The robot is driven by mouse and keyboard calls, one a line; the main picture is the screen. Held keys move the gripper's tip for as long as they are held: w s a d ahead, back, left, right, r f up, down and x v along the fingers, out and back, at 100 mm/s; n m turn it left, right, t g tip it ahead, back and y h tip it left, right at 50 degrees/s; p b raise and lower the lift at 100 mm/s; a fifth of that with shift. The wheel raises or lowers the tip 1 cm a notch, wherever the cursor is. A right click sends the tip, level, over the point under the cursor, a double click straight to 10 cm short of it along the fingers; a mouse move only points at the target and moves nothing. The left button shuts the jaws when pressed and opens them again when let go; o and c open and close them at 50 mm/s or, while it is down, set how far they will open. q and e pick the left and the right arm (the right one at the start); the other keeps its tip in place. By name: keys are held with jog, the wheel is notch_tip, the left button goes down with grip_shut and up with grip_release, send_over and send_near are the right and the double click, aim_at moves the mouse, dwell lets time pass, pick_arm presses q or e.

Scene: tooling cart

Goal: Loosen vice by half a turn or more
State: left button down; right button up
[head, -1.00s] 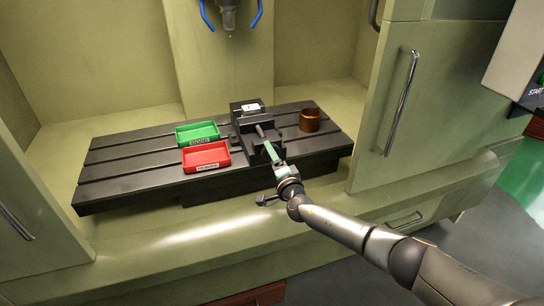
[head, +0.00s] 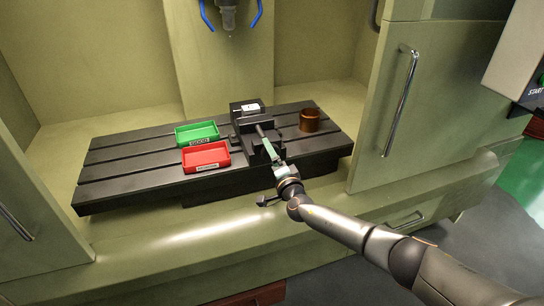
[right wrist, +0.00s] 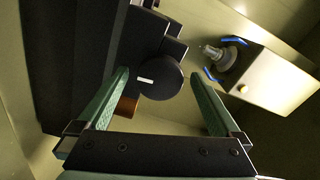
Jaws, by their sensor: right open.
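The black vice (head: 246,109) stands on the slotted machine table. In the right wrist view, a dark round part with a short white mark (right wrist: 160,82), on the vice's front side, lies between the two green fingers. My right gripper (right wrist: 162,72) is open, with a gap visible between the round part and the right finger. In the head view my right gripper (head: 265,140) reaches in at the vice's front, and its fingers and wrist hide part of that front. My left gripper is not in view.
A green bin (head: 197,133) and a red bin (head: 205,156) sit left of the vice. A brown cylinder (head: 309,121) stands to its right. The black table (head: 120,170) is bare at its left end. A spindle (head: 228,18) hangs above; a cabinet door with handle (head: 402,103) is at right.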

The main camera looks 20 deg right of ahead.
jog(key=s, duration=1.2)
jog(key=shift+s+d, duration=0.2)
jog(key=shift+s, duration=0.1)
